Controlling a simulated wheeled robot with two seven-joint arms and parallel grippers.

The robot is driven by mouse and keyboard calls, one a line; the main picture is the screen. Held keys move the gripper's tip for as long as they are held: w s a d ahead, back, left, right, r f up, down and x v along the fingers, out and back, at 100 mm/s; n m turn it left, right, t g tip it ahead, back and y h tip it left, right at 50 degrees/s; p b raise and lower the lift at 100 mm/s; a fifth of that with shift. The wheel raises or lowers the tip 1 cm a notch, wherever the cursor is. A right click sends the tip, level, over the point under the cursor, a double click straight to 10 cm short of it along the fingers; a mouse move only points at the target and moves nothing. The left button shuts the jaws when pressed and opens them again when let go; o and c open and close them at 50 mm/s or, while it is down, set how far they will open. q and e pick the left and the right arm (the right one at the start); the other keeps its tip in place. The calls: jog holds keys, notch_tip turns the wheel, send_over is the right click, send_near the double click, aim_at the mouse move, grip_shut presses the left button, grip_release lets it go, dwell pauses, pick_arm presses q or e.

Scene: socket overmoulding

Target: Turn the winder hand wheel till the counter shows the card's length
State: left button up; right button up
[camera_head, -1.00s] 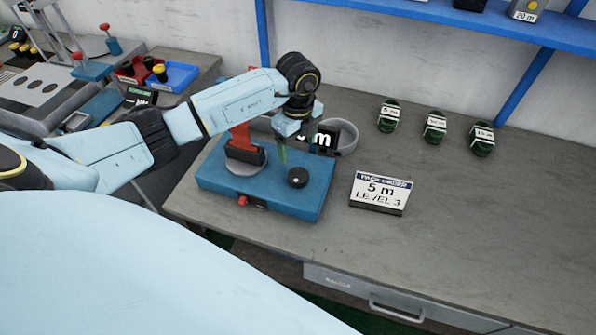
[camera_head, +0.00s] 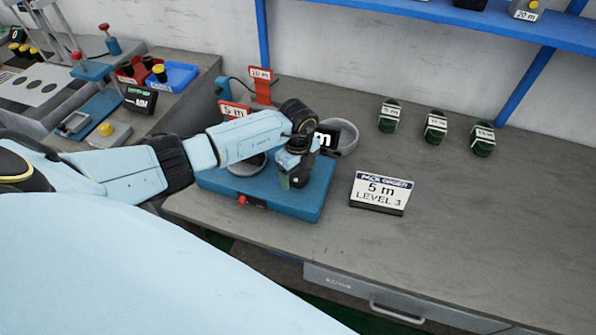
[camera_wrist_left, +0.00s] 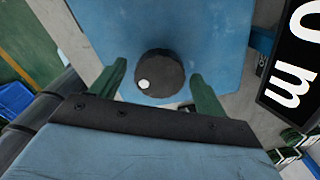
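The winder is a blue box (camera_head: 313,206) on the bench. Its hand wheel, a dark round knob with a white dot (camera_wrist_left: 160,73), shows in the left wrist view. My left gripper (camera_head: 292,184) is over the wheel in the head view. Its two green fingers (camera_wrist_left: 158,88) stand apart on either side of the wheel, with gaps visible. The counter (camera_head: 325,138) is mostly hidden by my arm, with an "m" showing. In the left wrist view the counter (camera_wrist_left: 292,70) shows "m" and a cut-off rounded digit, perhaps 0.
A grey ring-shaped part (camera_head: 346,137) stands behind the counter. Several green coils lie at the back right, one here (camera_head: 389,116). Red signs read "5 m" (camera_head: 234,111) and "10 m" (camera_head: 261,74). The bench right of the card is clear.

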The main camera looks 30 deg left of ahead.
pick_arm(q)
jog(key=c, duration=0.9)
jog(key=shift+m, duration=0.3)
